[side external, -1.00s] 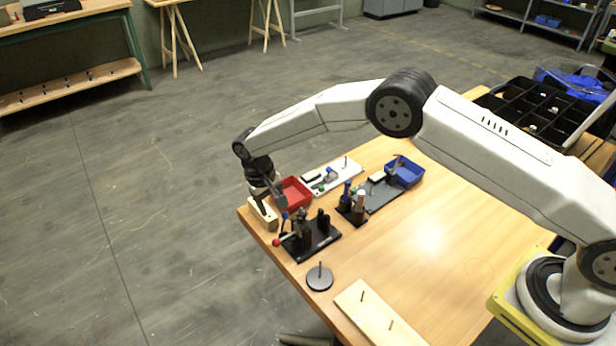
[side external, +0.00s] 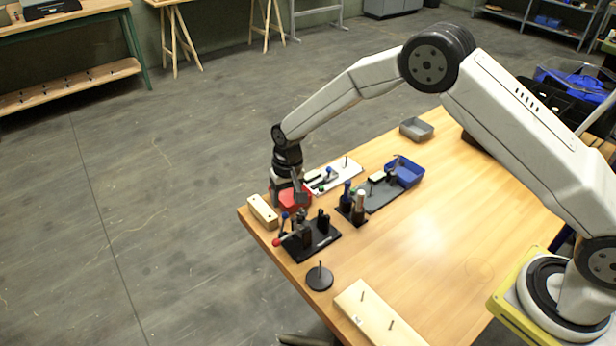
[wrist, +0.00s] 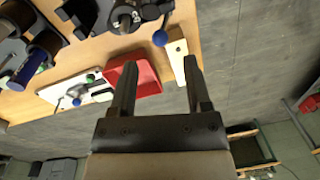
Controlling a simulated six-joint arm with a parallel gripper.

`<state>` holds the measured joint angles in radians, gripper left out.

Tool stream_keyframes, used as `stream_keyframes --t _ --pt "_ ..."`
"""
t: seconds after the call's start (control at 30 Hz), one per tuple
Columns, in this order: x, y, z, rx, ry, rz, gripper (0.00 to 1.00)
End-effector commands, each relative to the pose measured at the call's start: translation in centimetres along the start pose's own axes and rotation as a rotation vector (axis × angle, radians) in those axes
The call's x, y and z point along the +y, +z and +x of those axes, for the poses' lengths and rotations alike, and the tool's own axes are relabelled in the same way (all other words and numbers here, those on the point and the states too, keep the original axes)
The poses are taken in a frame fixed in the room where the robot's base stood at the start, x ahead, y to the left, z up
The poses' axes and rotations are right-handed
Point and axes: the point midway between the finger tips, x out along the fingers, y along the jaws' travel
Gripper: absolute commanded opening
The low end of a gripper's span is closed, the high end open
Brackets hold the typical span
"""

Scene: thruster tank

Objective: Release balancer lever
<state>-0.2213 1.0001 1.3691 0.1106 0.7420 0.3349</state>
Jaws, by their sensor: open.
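A black fixture (side external: 312,238) stands near the table's left corner. It carries a lever with a red ball knob (side external: 276,242) and a lever with a blue ball knob (side external: 285,215). Which one is the balancer lever I cannot tell for sure. In the wrist view the blue knob (wrist: 160,38) shows at the top, beyond my fingertips, beside the dark fixture (wrist: 125,16). My gripper (side external: 300,201) is open and empty, above and behind the fixture, near the red bin. Its two fingers show apart in the wrist view (wrist: 160,65).
A red bin (side external: 290,205) is partly hidden by my gripper. A pale wooden block (side external: 262,212) lies left of it. A white board (side external: 345,172), blue bin (side external: 405,172), grey tray (side external: 416,129) and black disc with a peg (side external: 319,278) stand around. The table's right middle is clear.

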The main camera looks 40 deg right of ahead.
Motion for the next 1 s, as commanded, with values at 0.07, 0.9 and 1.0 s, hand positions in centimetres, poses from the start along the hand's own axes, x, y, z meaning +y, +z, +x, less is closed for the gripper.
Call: stream_keyframes --t 0.07,0.9,1.0 --pt "0.0 0.1 0.8 -0.002 0.001 -0.001 0.62" --pt "0.0 0.0 6.8 0.0 0.0 -0.001 0.62" --pt "0.0 0.0 6.8 0.0 0.0 -0.001 0.62"
